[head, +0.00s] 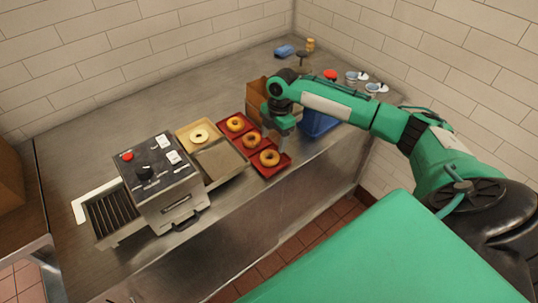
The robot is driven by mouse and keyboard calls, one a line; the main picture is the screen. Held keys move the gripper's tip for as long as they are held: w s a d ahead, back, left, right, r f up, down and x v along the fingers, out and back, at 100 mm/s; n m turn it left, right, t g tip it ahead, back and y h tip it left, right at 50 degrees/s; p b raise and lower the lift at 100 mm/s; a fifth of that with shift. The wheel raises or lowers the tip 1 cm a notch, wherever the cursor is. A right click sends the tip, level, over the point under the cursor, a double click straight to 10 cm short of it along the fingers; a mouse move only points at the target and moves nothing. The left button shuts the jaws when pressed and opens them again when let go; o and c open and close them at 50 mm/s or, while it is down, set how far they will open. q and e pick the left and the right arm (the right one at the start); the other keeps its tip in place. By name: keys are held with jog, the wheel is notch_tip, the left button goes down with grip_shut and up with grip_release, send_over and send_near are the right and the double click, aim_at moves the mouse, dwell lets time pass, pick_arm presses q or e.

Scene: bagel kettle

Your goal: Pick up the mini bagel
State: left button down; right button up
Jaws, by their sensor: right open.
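Three golden-brown bagels lie on red trays (278,168) at the middle of the steel counter: one at the back (235,124), one in the middle (251,140) and one at the front (269,158). I cannot tell by size which one is the mini bagel. My right gripper (275,132) is open, pointing down just right of the middle bagel and behind the front one. It appears empty. My left gripper is not in view.
A metal machine (157,180) with a red knob and a slatted rack (113,215) stands left of the trays. A brown box (256,94) and a blue bin (318,124) are close to my right gripper. Small containers (357,77) stand at the back right. The back-left counter is clear.

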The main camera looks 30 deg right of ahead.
aim_at(270, 153)
jog(key=f, duration=0.1)
jog(key=f+p, duration=0.1)
jog(key=shift+a+f, duration=0.3)
jog(key=shift+f, duration=0.05)
jog(key=f, duration=0.1)
jog(key=f+p, duration=0.2)
jog(key=shift+w+a+f, duration=0.1)
jog(key=shift+a+f, duration=0.15)
jog(key=shift+a, duration=0.05)
jog(key=shift+f, duration=0.4)
jog(key=c, duration=0.6)
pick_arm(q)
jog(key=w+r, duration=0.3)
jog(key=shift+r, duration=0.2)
